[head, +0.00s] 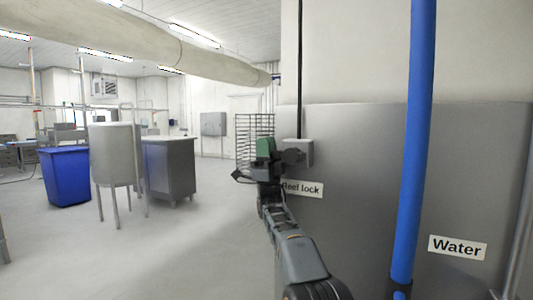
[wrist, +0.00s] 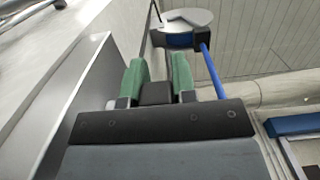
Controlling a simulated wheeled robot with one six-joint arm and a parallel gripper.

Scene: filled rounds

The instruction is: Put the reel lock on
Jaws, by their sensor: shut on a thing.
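The reel lock is a small light-grey box (head: 304,148) on the grey wall panel, above a "Reel lock" label (head: 302,188). A dark handle (head: 293,157) shows on its front left side. My gripper (head: 266,147), with green fingers, is right at this handle. In the wrist view my gripper (wrist: 158,78) has a dark block (wrist: 156,93) between its two fingers, and it looks shut on it. I take this block to be the handle. The fingers hide part of it, and I cannot read the lock's setting.
A blue hose (head: 415,140) hangs on the right, near a "Water" label (head: 457,248). A round grey reel (wrist: 185,20) with blue hose is overhead. A blue bin (head: 65,175), a metal drum (head: 112,155) and a grey cabinet (head: 168,167) stand left. The floor between is clear.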

